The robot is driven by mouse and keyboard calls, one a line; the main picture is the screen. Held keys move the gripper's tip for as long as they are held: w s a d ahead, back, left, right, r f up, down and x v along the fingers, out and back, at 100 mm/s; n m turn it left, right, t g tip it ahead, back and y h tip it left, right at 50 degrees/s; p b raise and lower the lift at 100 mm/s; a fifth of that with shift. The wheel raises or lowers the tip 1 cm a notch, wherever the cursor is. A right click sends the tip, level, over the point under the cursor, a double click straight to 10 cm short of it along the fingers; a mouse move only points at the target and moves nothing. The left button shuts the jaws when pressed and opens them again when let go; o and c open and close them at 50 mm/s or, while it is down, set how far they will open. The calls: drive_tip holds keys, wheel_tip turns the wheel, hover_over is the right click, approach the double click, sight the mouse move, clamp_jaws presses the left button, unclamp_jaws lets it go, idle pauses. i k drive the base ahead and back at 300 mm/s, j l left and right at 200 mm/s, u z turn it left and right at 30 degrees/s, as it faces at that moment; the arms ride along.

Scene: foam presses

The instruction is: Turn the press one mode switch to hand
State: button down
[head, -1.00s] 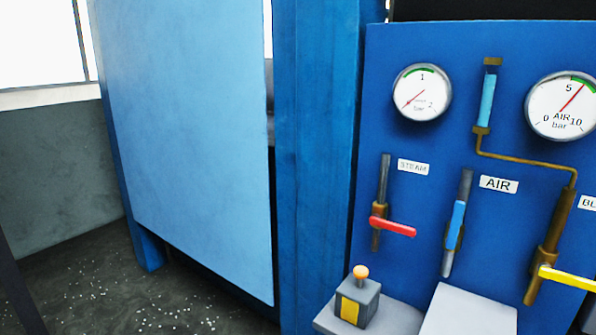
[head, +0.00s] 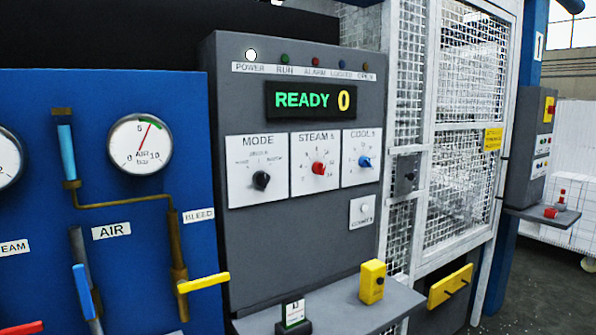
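A grey control panel (head: 300,235) stands in the middle of the head view. Its mode switch (head: 261,180) is a black knob on a white plate labelled MODE, at the panel's left. The small position labels around the knob are too blurred to read fully, so I cannot tell its setting for sure. The display (head: 311,101) reads READY 0 in green and yellow. A red steam knob (head: 319,168) and a blue cool knob (head: 364,162) sit to the right of the mode switch. My gripper is not in view.
A blue valve board (head: 110,255) with an air gauge (head: 140,144) and a yellow bleed lever (head: 203,283) is at left. A shelf (head: 340,312) below the panel carries a yellow box (head: 372,281). A white mesh guard (head: 460,130) stands right; floor shows far right.

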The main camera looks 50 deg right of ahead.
sight(261, 179)
drive_tip(key=z, duration=1.4)
drive_tip(key=i+l, duration=0.2)
drive_tip(key=i+u, duration=0.05)
drive_tip(key=i, duration=0.05)
